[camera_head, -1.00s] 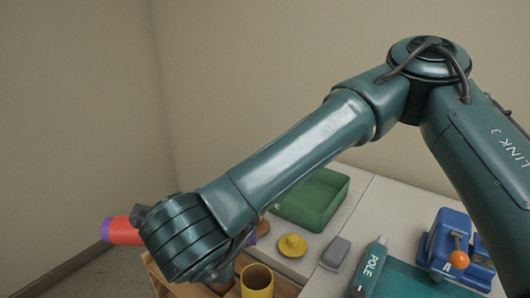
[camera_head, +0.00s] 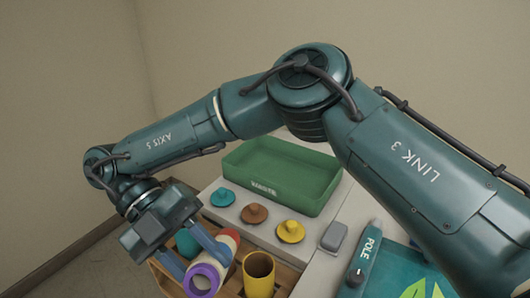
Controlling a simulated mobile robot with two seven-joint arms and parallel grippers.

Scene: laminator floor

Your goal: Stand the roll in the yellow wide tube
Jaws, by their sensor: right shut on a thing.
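The roll (camera_head: 203,277), red and pale with a purple ring at its near end, is held by my right gripper (camera_head: 202,262). The blue fingers are shut on it from both sides and hide part of its length. The roll is tilted, its purple end facing the camera and its red end pointing up and away. The yellow wide tube (camera_head: 258,280) stands upright just right of the roll, its open top visible and looking empty. The roll is beside the tube, not in it. My left gripper is not in view.
The tube stands in a wooden rack (camera_head: 286,277); a rounded teal thing (camera_head: 186,243) is behind the gripper. Teal (camera_head: 222,197), brown (camera_head: 254,213) and yellow (camera_head: 291,231) knobbed lids lie on the table before a green tray (camera_head: 270,193). A grey block (camera_head: 333,236) and POLE tool (camera_head: 364,262) lie right.

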